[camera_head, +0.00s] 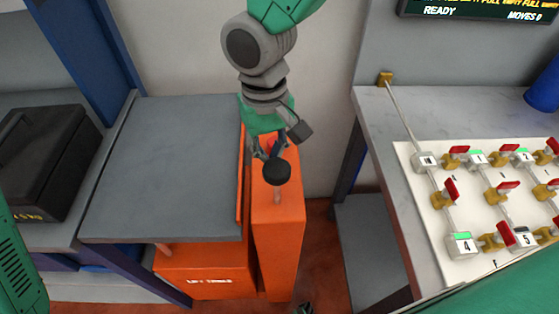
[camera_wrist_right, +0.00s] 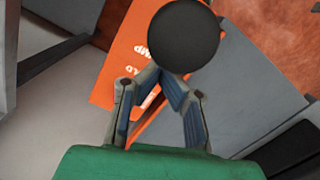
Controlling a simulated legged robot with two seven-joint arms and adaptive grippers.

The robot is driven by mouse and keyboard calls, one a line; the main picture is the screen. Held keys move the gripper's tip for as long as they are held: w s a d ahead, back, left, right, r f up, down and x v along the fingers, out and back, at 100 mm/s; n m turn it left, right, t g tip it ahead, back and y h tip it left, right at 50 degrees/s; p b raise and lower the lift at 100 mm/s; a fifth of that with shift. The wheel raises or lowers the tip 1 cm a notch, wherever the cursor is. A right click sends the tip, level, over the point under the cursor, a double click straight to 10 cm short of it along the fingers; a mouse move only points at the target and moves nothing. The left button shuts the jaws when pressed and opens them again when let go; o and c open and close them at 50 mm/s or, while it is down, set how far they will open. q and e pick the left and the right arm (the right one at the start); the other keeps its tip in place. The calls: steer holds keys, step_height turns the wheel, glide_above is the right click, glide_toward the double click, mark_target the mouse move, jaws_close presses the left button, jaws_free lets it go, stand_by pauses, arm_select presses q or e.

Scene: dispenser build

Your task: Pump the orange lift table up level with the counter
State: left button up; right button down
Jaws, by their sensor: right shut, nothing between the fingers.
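The lift table has a flat grey top (camera_head: 165,165) and an orange base (camera_head: 205,272) with white lettering. An orange pump column (camera_head: 277,235) stands at its right side, with a short handle ending in a black ball knob (camera_head: 276,172). My right gripper (camera_head: 268,154) is shut and empty just behind the knob. In the right wrist view the shut fingertips (camera_wrist_right: 160,76) come together right beside the knob (camera_wrist_right: 183,36); I cannot tell whether they touch it. The grey counter (camera_head: 50,232) adjoins the top on the left; their height difference is hard to judge. My left gripper is out of view.
A black case (camera_head: 42,160) sits on the left counter beside a blue post (camera_head: 90,60). A right-hand bench (camera_head: 375,120) carries a white panel of red-handled valves (camera_head: 410,155) and a blue container (camera_head: 543,90). Floor shows between the column and bench.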

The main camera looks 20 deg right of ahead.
step_height(320, 180, up, 9)
steer(key=w+a, duration=0.1)
stand_by(0.5)
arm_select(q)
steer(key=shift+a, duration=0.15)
arm_select(e)
steer(key=shift+a, duration=0.15)
